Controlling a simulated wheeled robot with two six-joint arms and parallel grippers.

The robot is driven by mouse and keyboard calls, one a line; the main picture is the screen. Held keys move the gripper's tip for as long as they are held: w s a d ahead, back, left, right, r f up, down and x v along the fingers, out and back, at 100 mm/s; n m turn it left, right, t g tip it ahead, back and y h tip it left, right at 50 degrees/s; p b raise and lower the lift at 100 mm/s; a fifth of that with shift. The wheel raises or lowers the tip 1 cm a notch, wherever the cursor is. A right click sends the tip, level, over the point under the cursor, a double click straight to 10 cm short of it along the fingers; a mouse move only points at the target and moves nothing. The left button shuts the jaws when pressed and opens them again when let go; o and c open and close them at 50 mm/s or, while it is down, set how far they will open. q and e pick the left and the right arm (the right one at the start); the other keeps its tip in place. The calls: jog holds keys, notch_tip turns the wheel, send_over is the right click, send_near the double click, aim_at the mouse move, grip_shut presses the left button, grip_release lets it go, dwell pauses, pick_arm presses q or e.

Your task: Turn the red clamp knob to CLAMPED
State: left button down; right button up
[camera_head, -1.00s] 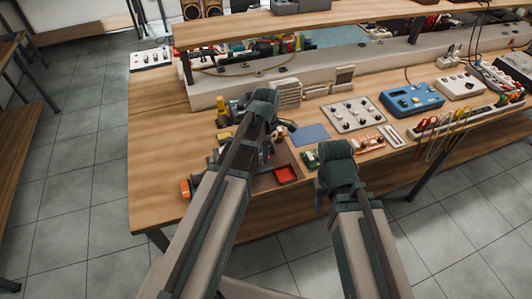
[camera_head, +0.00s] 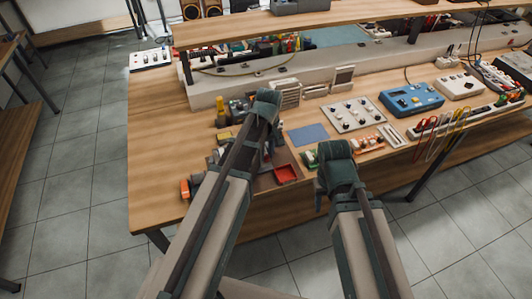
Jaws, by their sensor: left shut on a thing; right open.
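My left gripper (camera_head: 268,142) reaches down over a dark fixture on a brown mat (camera_head: 262,182) near the bench's front left. Its wrist and forearm cover most of the fixture. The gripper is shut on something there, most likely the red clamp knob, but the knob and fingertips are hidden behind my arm. No CLAMPED mark can be read. My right gripper (camera_head: 321,192) is open, at the bench's front edge to the right of the mat, largely hidden by its own wrist.
A blue pad (camera_head: 308,134), a panel with knobs (camera_head: 354,115) and a blue instrument (camera_head: 411,99) lie behind and to the right. An orange-ended object (camera_head: 185,189) sits at the front left.

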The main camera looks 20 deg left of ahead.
aim_at(268, 156)
pick_arm(q)
jog(key=shift+m, duration=2.1)
jog(key=c, duration=0.6)
grip_release()
jog(key=shift+c, duration=0.2)
notch_tip(268, 156, up, 14)
jog(key=p, duration=1.4)
jog(key=shift+d, duration=0.3)
jog(key=shift+f, duration=0.15)
